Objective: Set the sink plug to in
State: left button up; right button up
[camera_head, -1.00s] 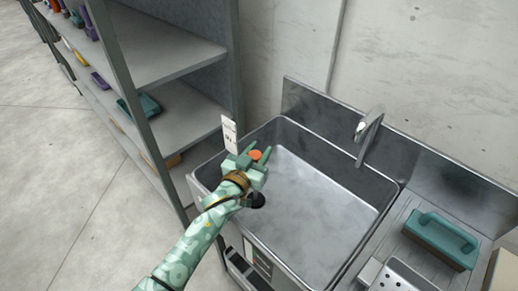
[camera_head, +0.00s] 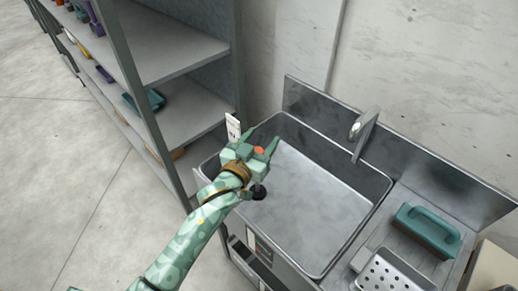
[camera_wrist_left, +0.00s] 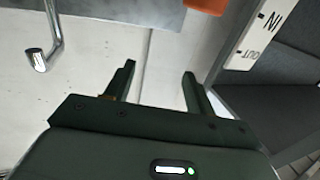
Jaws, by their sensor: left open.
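The steel sink (camera_head: 385,188) has a black round piece (camera_head: 258,192) low at its left side. I take it for the plug, but cannot tell whether it is seated. My left gripper (camera_head: 263,136) is over the sink's left side, fingers spread. An orange knob (camera_head: 259,150) shows at the gripper, partly hidden by it. In the left wrist view an orange piece (camera_wrist_left: 206,5) lies beyond the open, empty fingers (camera_wrist_left: 158,70). A white label plate (camera_head: 233,128) stands at the sink's left rim; it reads IN and OUT in the wrist view (camera_wrist_left: 262,40). My right gripper is out of view.
The tap (camera_head: 364,135) rises at the sink's back. A grey shelf unit (camera_head: 180,55) stands close at left.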

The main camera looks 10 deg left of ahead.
pick_arm(q)
jog(key=s+d+r+p, duration=0.1)
jog(key=s+r, duration=0.3)
jog(key=s, duration=0.5)
jog(key=shift+d+p, duration=0.3)
jog(key=shift+d, duration=0.05)
jog(key=shift+w, duration=0.1)
